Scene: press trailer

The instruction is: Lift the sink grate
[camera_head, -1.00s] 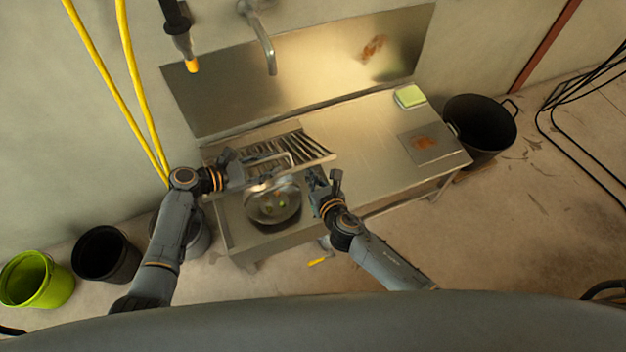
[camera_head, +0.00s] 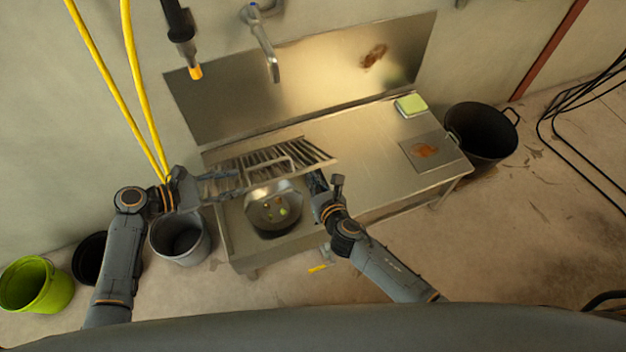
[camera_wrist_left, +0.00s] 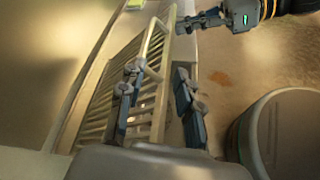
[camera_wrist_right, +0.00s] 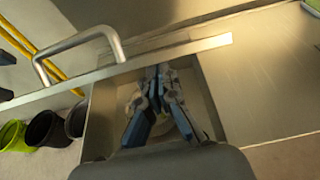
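The sink grate (camera_head: 300,152), a slatted metal panel with a U-shaped handle (camera_head: 272,165), lies tilted over the back of the sink. The grate also shows in the left wrist view (camera_wrist_left: 122,62), and its handle and long edge show in the right wrist view (camera_wrist_right: 120,42). My left gripper (camera_head: 238,183) is open and empty, left of the handle and apart from it. My right gripper (camera_head: 318,178) has its fingers together, with the tips at the grate's near edge. The edge hides the tips, so I cannot tell whether they pinch it.
The open sink (camera_head: 252,228) holds something round with green and orange bits. A green sponge (camera_head: 410,105) lies on the clear counter (camera_head: 360,140). A grey bucket (camera_head: 180,242) stands below my left arm. A black tub (camera_head: 482,135) stands at right. Yellow hoses (camera_head: 140,90) hang at left.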

